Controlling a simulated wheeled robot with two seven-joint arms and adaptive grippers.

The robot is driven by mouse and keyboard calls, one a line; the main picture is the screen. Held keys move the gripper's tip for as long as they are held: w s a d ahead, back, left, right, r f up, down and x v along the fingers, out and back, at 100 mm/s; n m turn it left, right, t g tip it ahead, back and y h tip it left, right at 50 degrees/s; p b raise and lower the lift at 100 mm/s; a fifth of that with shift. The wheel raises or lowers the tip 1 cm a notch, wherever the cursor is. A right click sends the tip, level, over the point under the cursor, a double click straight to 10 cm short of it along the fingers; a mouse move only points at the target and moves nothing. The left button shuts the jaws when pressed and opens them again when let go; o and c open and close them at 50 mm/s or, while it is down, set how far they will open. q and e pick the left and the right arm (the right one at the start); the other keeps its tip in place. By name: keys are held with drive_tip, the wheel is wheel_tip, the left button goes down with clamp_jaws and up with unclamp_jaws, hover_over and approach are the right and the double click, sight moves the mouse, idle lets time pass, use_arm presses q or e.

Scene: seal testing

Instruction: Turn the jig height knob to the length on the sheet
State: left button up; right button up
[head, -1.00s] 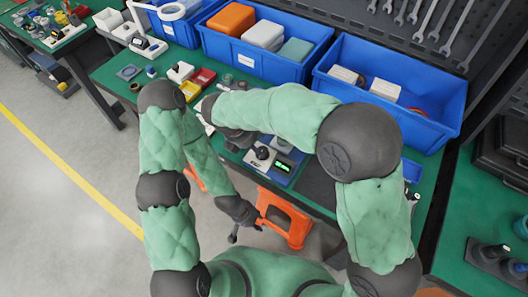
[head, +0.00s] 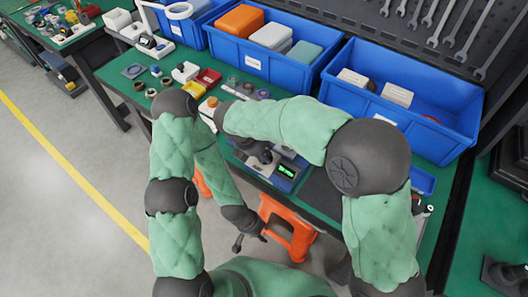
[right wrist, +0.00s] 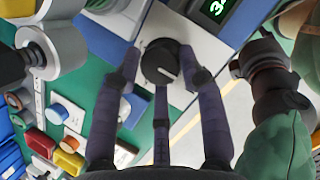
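The jig's black round knob (right wrist: 162,62) has a white pointer mark and sits on a light plate (right wrist: 190,38) in the right wrist view. Beside it a display with green digits (right wrist: 228,8) is cut off at the picture edge; it also shows in the head view (head: 287,170), too small to read. My right gripper (right wrist: 163,76) has its fingers spread around the knob, with gaps visible at the sides. In the head view my right arm partly covers the jig. My left gripper (head: 248,240) hangs in front of the bench with its fingers apart and empty. I cannot make out the sheet.
Blue bins (head: 405,105) line the back of the green bench. Small red and yellow trays (head: 207,78) and other parts lie left of the jig. An orange stool (head: 288,230) stands below the bench front, close to my left gripper.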

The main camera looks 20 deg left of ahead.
drive_tip(key=shift+d, duration=0.1)
drive_tip(key=shift+c, duration=1.1)
drive_tip(key=m+g+h+p, duration=0.1)
drive_tip(key=m+p, duration=0.1)
drive_tip(key=p, duration=0.2)
drive_tip(key=shift+w+r+m+p, duration=0.1)
drive_tip(key=shift+m+p, duration=0.2)
drive_tip(key=shift+m, duration=0.1)
drive_tip(key=shift+m+g+p, duration=0.3)
drive_tip(key=shift+m+p, duration=0.6)
drive_tip(key=shift+p, duration=0.05)
drive_tip(key=shift+f+m+p, duration=0.2)
drive_tip(key=shift+m+p, duration=0.25)
drive_tip(key=shift+m, duration=0.15)
drive_tip(key=o, duration=1.1)
drive_tip(key=shift+d, duration=0.1)
